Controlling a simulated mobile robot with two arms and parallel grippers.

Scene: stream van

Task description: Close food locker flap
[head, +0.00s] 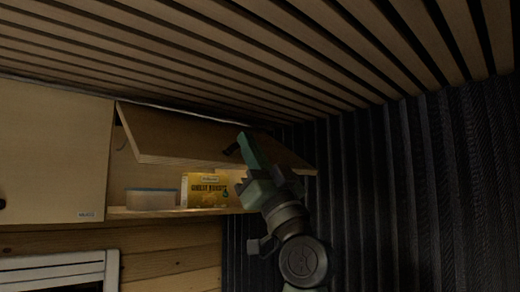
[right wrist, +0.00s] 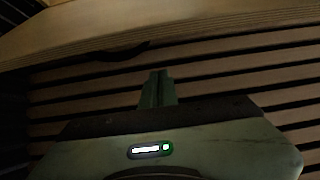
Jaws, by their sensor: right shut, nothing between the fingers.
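The food locker flap (head: 185,137) is a wooden panel hinged at its top, swung up and outward, so the locker stands open. Its edge also shows across the top of the right wrist view (right wrist: 190,22). A dark handle (head: 231,149) sits near the flap's lower edge. My right gripper (head: 246,143) is shut and empty, pointing up, with its fingertips in front of the flap beside the handle in the head view. In the right wrist view its fingers (right wrist: 158,86) are together below the flap edge; I cannot tell whether they touch it. My left gripper is not in view.
Inside the locker, a clear container with a blue lid (head: 151,199) and a yellow box (head: 204,190) stand on the shelf (head: 150,213). A closed locker door (head: 50,150) is at left. The slatted ceiling (head: 230,50) is close above; a dark ribbed wall (head: 400,190) is at right.

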